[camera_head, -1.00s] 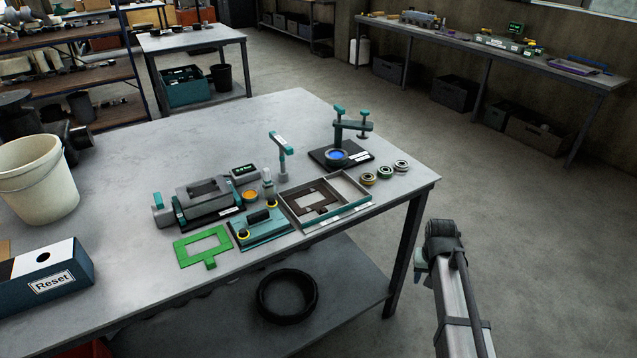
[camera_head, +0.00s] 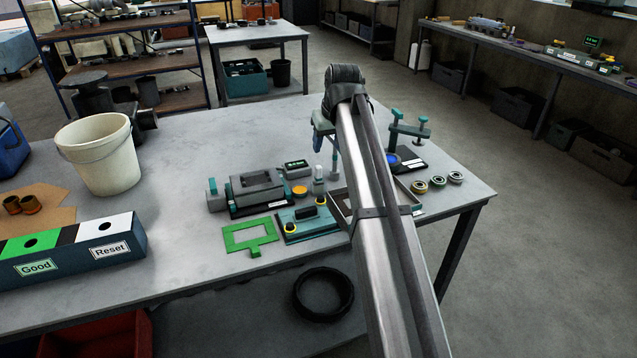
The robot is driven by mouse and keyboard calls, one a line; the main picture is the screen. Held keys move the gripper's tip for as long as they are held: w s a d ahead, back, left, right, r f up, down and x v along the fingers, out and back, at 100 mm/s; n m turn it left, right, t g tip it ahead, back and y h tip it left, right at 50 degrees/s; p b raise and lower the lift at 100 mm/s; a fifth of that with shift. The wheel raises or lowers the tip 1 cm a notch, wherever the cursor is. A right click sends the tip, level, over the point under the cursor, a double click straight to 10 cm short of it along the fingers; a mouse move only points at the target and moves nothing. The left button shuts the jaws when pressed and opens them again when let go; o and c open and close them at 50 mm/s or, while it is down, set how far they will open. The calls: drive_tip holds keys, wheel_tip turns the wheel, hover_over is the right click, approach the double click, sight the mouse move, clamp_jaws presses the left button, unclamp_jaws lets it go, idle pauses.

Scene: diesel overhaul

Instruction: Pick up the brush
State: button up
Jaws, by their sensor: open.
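I cannot clearly pick out a brush among the small items on the grey workbench (camera_head: 190,180). A small pale upright item (camera_head: 319,184) stands near the middle of the work area; its kind is too small to tell. A grey stem (camera_head: 335,168) stands just right of it, its top hidden behind my arm. My gripper (camera_head: 318,146) hangs over the bench, above and behind the pale item, apart from it. It is open, partly hidden by my wrist, and nothing shows in it.
A grey fixture (camera_head: 258,188), green frame (camera_head: 250,235), teal block (camera_head: 306,222) and partly hidden tray (camera_head: 340,205) crowd the work area. Ring parts (camera_head: 438,181) and a teal-topped stand (camera_head: 410,130) are right. A bucket (camera_head: 98,155) and sorting box (camera_head: 125,243) are left.

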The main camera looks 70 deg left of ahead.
sight(319, 167)
drive_tip(key=x, duration=0.8)
drive_tip(key=shift+s+a, duration=0.3)
drive_tip(key=shift+a, duration=0.1)
drive_tip(key=shift+x, duration=2.7)
drive_tip(key=shift+w+a+r, duration=0.1)
drive_tip(key=shift+w+a, duration=0.05)
drive_tip(key=shift+a, duration=0.05)
drive_tip(key=shift+c, duration=0.3)
clamp_jaws()
